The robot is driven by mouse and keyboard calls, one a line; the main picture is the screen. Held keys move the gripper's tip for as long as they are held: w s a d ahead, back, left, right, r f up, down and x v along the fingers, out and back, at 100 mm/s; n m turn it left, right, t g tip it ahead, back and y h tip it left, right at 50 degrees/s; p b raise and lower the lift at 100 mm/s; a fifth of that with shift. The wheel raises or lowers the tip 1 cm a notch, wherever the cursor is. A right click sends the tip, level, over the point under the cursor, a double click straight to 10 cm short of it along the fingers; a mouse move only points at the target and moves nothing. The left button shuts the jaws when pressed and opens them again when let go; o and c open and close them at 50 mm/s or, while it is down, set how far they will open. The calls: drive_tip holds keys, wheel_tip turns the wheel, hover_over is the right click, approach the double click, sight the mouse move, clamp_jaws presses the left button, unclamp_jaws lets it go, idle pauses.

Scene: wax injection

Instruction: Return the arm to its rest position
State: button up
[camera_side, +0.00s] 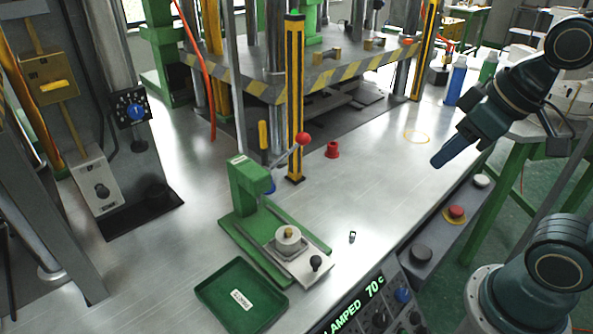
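My arm comes in from the right edge. My gripper (440,160), with blue fingers, hangs above the right side of the steel table (375,190), pointing down and left. Nothing shows between or below its fingers, but the fingers overlap from this angle, so their opening cannot be made out. It is well apart from the green clamp press (250,190), which stands at the front middle. A pale round mould (288,240) with a brass-coloured top sits on the press base.
A green labelled tray (215,290) lies at the front left. A red part (332,150) stands mid-table. Bottles (456,82) stand behind my gripper. A striped post (295,100) rises mid-table. A control panel (370,305) lines the front edge.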

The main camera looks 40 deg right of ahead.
drive_tip(key=shift+s+d+m, duration=0.2)
drive_tip(key=shift+s+m, duration=0.05)
drive_tip(key=shift+s, duration=0.25)
drive_tip(key=shift+s+d+m, duration=0.2)
drive_tip(key=shift+s+m, duration=0.05)
drive_tip(key=shift+s, duration=0.25)
